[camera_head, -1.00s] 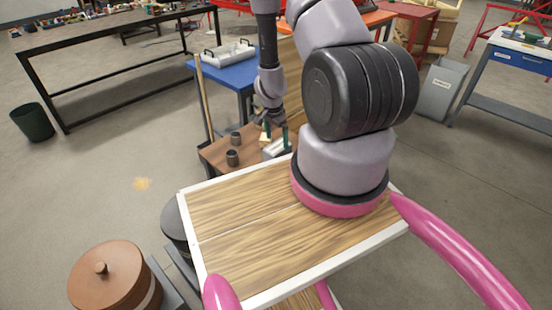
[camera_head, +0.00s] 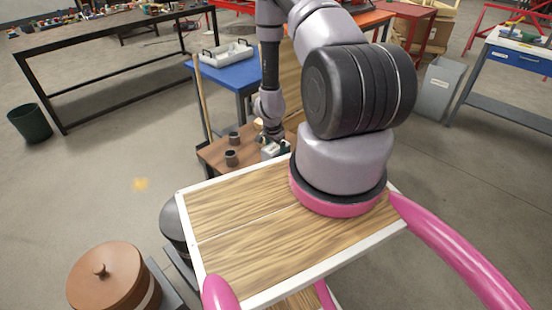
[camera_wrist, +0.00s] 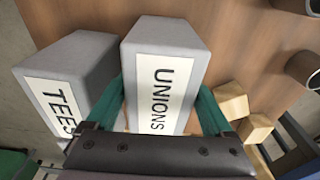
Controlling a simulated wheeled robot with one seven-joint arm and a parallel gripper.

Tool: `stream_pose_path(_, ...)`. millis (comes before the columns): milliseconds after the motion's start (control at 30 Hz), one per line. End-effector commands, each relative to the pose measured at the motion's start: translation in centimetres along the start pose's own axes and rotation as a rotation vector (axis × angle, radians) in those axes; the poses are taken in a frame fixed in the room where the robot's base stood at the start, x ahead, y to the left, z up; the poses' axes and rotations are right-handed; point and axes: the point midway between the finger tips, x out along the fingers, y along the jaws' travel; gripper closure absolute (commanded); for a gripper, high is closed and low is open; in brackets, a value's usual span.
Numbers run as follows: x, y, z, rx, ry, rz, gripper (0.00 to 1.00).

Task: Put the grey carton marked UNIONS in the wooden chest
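The grey carton marked UNIONS (camera_wrist: 165,75) stands on a brown wooden surface in the wrist view, its white label facing the camera. My gripper (camera_wrist: 168,105) is open, with one green finger on each side of the carton's near part. I cannot tell whether the fingers touch it. In the head view my gripper (camera_head: 272,143) is low over the small brown table (camera_head: 215,155), and it largely hides the cartons there. I cannot make out the wooden chest for certain in either view.
A grey carton marked TEES (camera_wrist: 68,85) stands close on the left of the UNIONS carton. Small yellowish blocks (camera_wrist: 230,100) lie to its right. Dark cups (camera_head: 232,158) stand on the brown table. A blue table (camera_head: 230,75) with a tray is behind.

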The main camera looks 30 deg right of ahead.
Motion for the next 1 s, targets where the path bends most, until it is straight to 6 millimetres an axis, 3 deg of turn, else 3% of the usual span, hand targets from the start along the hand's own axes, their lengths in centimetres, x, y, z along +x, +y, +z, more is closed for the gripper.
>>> stream_pose_path(33,0.0,0.0,0.0,0.0,0.0,0.0,0.38)
stream_pose_path(200,0.0,0.0,0.0,0.0,0.0,0.0,1.0)
stream_pose_path(567,-0.6,-0.1,-0.1,-0.001,0.002,-0.002,1.0)
stream_pose_path(1000,-6.9,-0.1,-0.9,-0.002,0.003,-0.002,1.0)
